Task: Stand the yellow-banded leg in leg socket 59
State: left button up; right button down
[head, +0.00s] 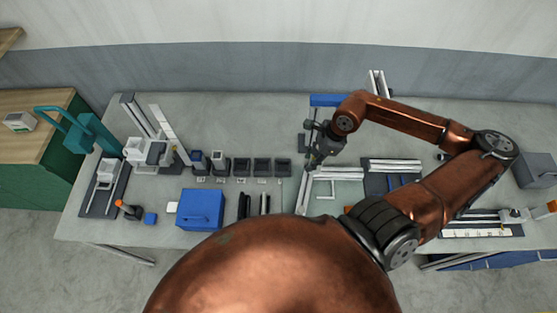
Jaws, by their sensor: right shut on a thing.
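My right gripper (313,165) points down over the middle of the bench, at the left end of some pale metal profiles. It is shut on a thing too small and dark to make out. A pale profile (303,195) runs toward me from just below the fingers; I cannot tell if it is held or lies on the bench. I cannot make out a yellow band on any leg. Socket 59 cannot be told apart at this size. My left gripper is not in view.
A row of dark bins (262,167) stands left of the gripper, with a blue box (200,209) in front. A blue block (328,100) and upright profiles (377,83) stand behind. More profiles (395,165) lie to the right. The back left-centre of the bench is clear.

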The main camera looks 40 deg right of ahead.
jog(key=w, duration=0.3)
jog(key=p, duration=0.1)
send_over(276, 166)
jog(key=d, duration=0.1)
notch_tip(276, 166, down, 9)
jog(key=shift+s+f+p, duration=0.25)
jog(key=shift+f+p, duration=0.4)
jog(key=shift+f, duration=0.75)
jog(key=shift+s+f, duration=0.1)
jog(key=shift+f, duration=0.05)
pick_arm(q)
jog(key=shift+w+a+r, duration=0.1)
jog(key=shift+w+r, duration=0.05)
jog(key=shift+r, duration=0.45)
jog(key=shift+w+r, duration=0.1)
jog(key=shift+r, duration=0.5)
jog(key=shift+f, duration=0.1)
pick_arm(e)
jog(key=shift+f, duration=0.1)
jog(key=c, duration=1.5)
grip_release()
